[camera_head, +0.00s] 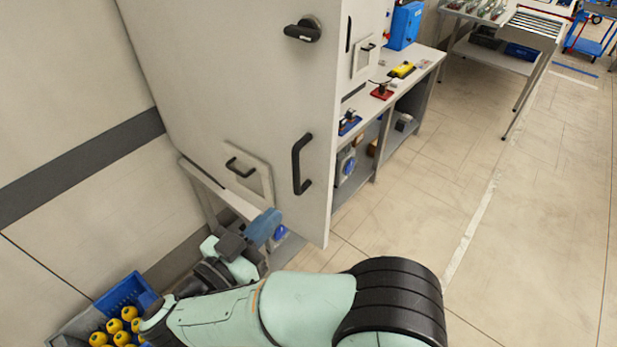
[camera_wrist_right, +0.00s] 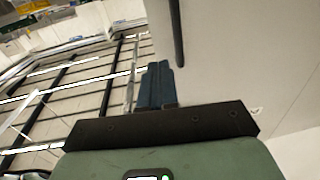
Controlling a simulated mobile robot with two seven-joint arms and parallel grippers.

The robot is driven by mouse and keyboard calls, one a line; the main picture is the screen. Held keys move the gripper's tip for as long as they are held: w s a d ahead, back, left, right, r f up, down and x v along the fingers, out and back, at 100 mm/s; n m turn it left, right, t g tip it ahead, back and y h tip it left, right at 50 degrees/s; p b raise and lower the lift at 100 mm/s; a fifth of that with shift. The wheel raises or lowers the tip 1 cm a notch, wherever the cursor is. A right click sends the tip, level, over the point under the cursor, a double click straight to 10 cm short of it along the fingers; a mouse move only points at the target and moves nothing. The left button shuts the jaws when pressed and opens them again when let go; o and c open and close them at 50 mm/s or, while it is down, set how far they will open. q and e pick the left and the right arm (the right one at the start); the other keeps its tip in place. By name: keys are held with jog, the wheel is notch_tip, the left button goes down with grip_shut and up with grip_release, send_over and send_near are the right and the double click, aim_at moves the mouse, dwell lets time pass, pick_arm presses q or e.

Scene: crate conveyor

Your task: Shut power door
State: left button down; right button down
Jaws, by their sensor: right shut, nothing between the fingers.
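The power door (camera_head: 225,85) is a large, pale grey panel that fills the upper left of the head view. It stands out at an angle, its free edge in front of the workbench. It bears a black vertical handle (camera_head: 302,163) and a dark round latch (camera_head: 303,30) higher up. My right gripper (camera_head: 264,226) is shut and empty, its blue fingers close to the door's lower part, below and left of the handle. In the right wrist view the shut fingers (camera_wrist_right: 156,84) point along the pale panel (camera_wrist_right: 245,60), near a dark bar (camera_wrist_right: 178,35). Contact is unclear. My left gripper is out of view.
A workbench (camera_head: 425,60) with small tools and a blue case (camera_head: 404,25) stands behind the door's free edge. A grey crate (camera_head: 62,338) with yellow items and a blue bin (camera_head: 122,292) sit at the lower left. The floor (camera_head: 520,210) at right is clear.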

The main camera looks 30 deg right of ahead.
aim_at(326, 166)
jog(key=x, duration=0.9)
jog(key=p+x, duration=0.1)
jog(key=x, duration=0.3)
jog(key=shift+s+d+r, duration=0.2)
jog(key=shift+d+r, duration=0.05)
jog(key=shift+d, duration=0.3)
